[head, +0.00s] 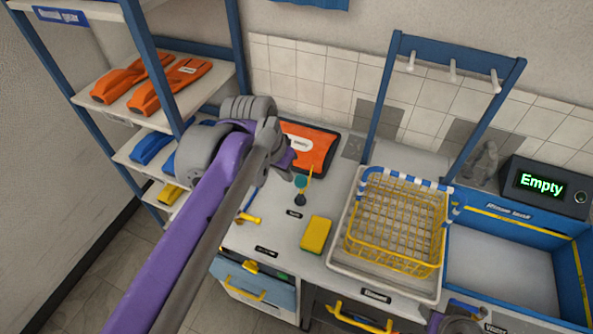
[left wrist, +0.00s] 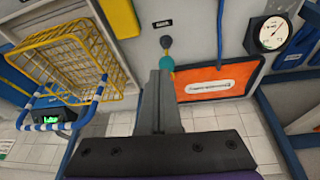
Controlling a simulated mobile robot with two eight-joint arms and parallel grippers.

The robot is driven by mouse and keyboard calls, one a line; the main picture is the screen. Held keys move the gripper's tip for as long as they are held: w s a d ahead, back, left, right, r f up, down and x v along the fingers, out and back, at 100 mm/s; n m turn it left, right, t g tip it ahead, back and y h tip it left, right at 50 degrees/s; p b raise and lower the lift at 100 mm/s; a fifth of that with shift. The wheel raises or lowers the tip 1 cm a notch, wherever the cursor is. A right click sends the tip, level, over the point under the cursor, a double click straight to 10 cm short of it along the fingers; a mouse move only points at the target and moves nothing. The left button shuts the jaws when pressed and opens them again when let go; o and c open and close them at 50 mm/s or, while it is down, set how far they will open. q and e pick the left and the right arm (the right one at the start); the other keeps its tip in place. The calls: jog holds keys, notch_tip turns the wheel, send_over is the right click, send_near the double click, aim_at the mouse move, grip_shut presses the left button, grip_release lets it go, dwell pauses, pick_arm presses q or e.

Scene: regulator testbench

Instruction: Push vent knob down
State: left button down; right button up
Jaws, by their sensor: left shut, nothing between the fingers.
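A small teal knob (head: 300,182) with a dark round part below it stands on the counter in the head view, left of the yellow basket. I take it as the vent knob, but its label is too small to read. In the left wrist view the teal knob (left wrist: 167,63) shows just beyond my fingertips. My left gripper (head: 290,174) is shut and empty, right beside the knob; its closed fingers (left wrist: 163,74) point at it. I cannot tell whether they touch. My right gripper is not clearly in view.
An orange case (head: 308,148) lies behind the knob. A yellow sponge (head: 316,234) and a yellow wire basket (head: 397,225) in a white tray are to the right. A round gauge (left wrist: 269,34) shows in the wrist view. A display (head: 541,183) reads "Empty".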

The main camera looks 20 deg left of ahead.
pick_arm(q)
send_near(299, 176)
jog(key=shift+m+g+h, duration=0.3)
jog(key=shift+g+h, duration=0.1)
jog(key=w+f, duration=0.1)
jog(key=f, duration=0.2)
jog(key=w+f, duration=0.1)
jog(key=shift+w+a+f+b, duration=0.1)
jog(key=shift+w+f+b, duration=0.25)
jog(key=shift+f, duration=0.75)
